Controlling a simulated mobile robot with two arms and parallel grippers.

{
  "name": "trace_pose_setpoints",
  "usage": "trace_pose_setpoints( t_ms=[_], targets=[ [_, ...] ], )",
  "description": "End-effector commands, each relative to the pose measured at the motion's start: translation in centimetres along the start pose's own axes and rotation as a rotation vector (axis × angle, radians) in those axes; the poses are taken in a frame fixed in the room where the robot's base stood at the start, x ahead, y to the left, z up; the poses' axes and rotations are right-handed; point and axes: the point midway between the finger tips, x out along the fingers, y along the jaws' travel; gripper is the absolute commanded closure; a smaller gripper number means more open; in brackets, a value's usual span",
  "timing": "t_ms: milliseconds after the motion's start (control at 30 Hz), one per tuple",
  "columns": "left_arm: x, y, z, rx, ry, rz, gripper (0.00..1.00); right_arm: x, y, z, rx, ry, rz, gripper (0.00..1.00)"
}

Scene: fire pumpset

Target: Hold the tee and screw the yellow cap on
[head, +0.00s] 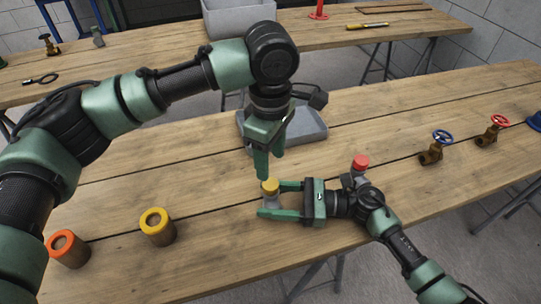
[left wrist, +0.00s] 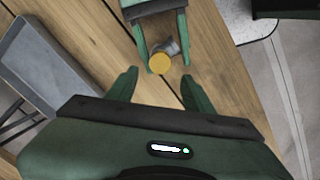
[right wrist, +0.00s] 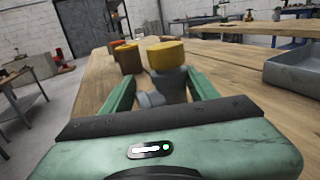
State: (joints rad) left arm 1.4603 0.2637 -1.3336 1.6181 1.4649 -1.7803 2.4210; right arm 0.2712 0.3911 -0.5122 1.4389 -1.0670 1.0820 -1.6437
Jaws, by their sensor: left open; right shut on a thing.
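The grey tee (head: 270,203) is held above the near table by my right gripper (head: 272,199), whose fingers are on either side of it. The yellow cap (head: 270,185) sits on top of the tee; whether it is threaded down cannot be told. It also shows in the left wrist view (left wrist: 160,64) and the right wrist view (right wrist: 166,55), where the tee (right wrist: 172,85) is between my right fingers. My left gripper (head: 268,170) points down just above the cap, open and empty. Its fingertips (left wrist: 158,82) are apart, short of the cap.
A grey tray (head: 312,130) lies behind the grippers. A red-capped fitting (head: 360,165) stands beside my right arm. Yellow-topped (head: 158,228) and orange-topped (head: 68,249) cylinders stand front left. Blue-wheel (head: 437,147) and red-wheel (head: 491,131) valves are at right.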

Motion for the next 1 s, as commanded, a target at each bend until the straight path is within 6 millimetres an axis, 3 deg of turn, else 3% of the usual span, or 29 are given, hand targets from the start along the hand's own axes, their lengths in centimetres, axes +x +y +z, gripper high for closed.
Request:
trace_pose_setpoints(
  t_ms=[433,800,1000],
  targets=[
    [0.5,0.0,0.0,-0.010,0.000,-0.001,0.48,0.0,0.1,-0.1,0.001,0.002,0.001,1.00],
    [5.9,-0.1,-0.1,-0.009,0.001,-0.002,0.48,0.0,0.1,-0.1,0.001,0.003,0.001,1.00],
    [7.7,0.0,0.0,-0.009,0.000,0.000,0.48,0.0,0.1,-0.1,0.001,0.003,0.000,1.00]
  ],
)
